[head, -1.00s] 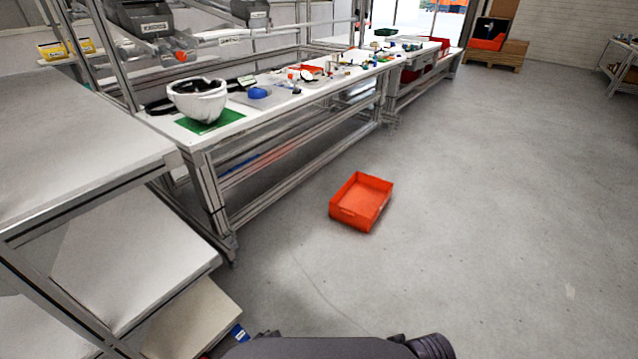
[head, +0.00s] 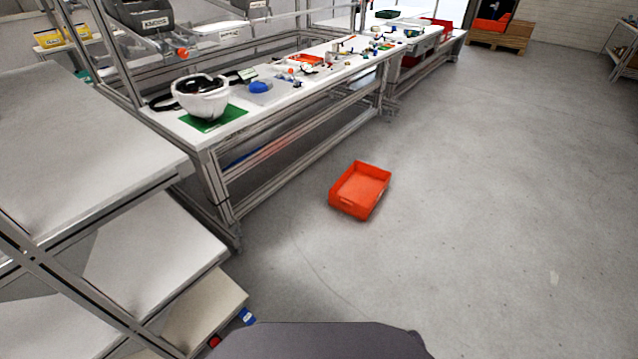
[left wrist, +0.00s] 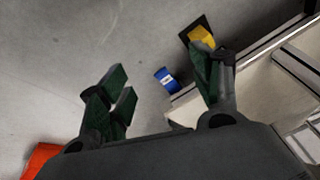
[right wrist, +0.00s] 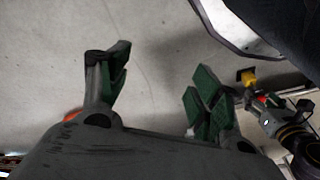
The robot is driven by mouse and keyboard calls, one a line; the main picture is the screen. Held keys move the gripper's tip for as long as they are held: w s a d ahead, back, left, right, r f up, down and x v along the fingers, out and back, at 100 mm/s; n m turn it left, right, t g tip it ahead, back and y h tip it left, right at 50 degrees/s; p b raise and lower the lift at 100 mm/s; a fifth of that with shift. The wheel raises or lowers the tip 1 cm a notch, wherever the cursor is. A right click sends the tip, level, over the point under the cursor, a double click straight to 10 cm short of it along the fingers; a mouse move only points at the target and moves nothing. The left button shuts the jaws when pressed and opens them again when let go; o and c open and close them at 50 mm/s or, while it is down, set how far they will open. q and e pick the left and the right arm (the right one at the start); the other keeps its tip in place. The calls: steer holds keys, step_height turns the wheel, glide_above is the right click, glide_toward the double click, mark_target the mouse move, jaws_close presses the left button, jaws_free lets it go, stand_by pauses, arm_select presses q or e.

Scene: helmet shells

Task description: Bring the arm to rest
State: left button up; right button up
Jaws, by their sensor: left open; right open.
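My left gripper (left wrist: 165,92) shows in the left wrist view with its green-padded fingers wide apart and nothing between them. Grey floor lies beneath it. My right gripper (right wrist: 155,88) shows in the right wrist view, also open and empty above the floor. Neither gripper shows in the head view. A white helmet shell (head: 201,101) rests on a green mat (head: 228,121) at the near end of the long workbench, away from both grippers.
An orange bin (head: 360,190) stands on the floor right of the workbench (head: 182,127). A grey shelf unit (head: 80,150) fills the left side. A small blue object (left wrist: 166,78) lies close to the left gripper.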

arm_select(q)
steer(key=s+a+r+m+h+p, duration=0.1)
steer(key=s+r+p, duration=0.3)
steer(key=s+p, duration=0.4)
steer(key=s+a+r+m+g+h+p, duration=0.1)
steer(key=s+r+m+p, duration=0.3)
steer(key=s+p, duration=0.5)
steer(key=s+a+r+m+h+p, duration=0.1)
steer(key=s+a+r+m+p, duration=0.1)
steer(key=s+r+p, duration=0.3)
steer(key=s+m+p, duration=0.1)
steer(key=s+p, duration=0.2)
steer(key=s, duration=0.2)
steer(key=shift+s+r+p, duration=0.3)
steer(key=shift+r+p, duration=0.1)
arm_select(e)
steer(key=s+d+f, duration=0.1)
steer(key=s+d, duration=0.3)
steer(key=s, duration=0.7)
steer(key=s+d+f+g+h, duration=0.1)
steer(key=s+d, duration=0.3)
steer(key=s, duration=0.8)
steer(key=shift+s+d+f+g, duration=0.2)
steer(key=shift+f+g, duration=0.1)
